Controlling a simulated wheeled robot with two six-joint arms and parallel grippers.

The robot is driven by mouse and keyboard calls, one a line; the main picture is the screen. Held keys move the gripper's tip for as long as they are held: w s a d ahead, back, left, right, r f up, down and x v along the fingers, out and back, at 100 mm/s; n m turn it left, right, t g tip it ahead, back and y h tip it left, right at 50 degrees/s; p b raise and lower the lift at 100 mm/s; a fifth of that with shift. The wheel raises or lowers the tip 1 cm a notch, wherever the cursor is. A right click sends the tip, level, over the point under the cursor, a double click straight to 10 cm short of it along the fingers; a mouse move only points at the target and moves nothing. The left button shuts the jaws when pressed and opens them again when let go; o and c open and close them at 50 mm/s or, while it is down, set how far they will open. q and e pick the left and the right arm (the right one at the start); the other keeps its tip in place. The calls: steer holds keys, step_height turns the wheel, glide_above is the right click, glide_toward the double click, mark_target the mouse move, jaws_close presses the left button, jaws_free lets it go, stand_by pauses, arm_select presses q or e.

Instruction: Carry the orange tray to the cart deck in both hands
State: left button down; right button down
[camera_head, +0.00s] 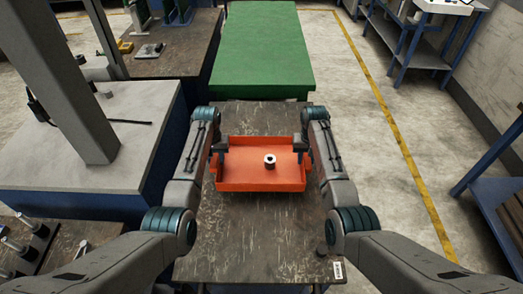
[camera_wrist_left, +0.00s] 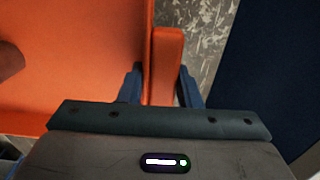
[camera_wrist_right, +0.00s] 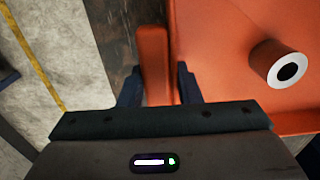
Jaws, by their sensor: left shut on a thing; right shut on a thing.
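The orange tray (camera_head: 262,186) is level over a dark, scuffed tabletop (camera_head: 250,235) in the head view; I cannot tell if it touches the top. A small cylinder with a white end and dark centre (camera_head: 270,160) stands in it, also seen in the right wrist view (camera_wrist_right: 288,70). My left gripper (camera_head: 219,153) is shut on the tray's left wall (camera_wrist_left: 163,65). My right gripper (camera_head: 301,149) is shut on its right wall (camera_wrist_right: 154,65). A flat green top (camera_head: 260,45) lies straight ahead, beyond the tabletop; I cannot tell if it is the cart deck.
A grey-topped blue cabinet (camera_head: 80,150) with a post stands close on the left. A brown bench (camera_head: 170,50) is at the back left. Blue-framed shelving (camera_head: 415,40) stands back right. The floor along the yellow line (camera_head: 385,110) is clear.

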arm_select(q)
steer(key=shift+w+a+f, duration=0.1)
steer(key=shift+f, duration=0.1)
arm_select(e)
steer(key=shift+w+a+f, duration=0.1)
steer(key=shift+w, duration=0.05)
steer(key=shift+f, duration=0.1)
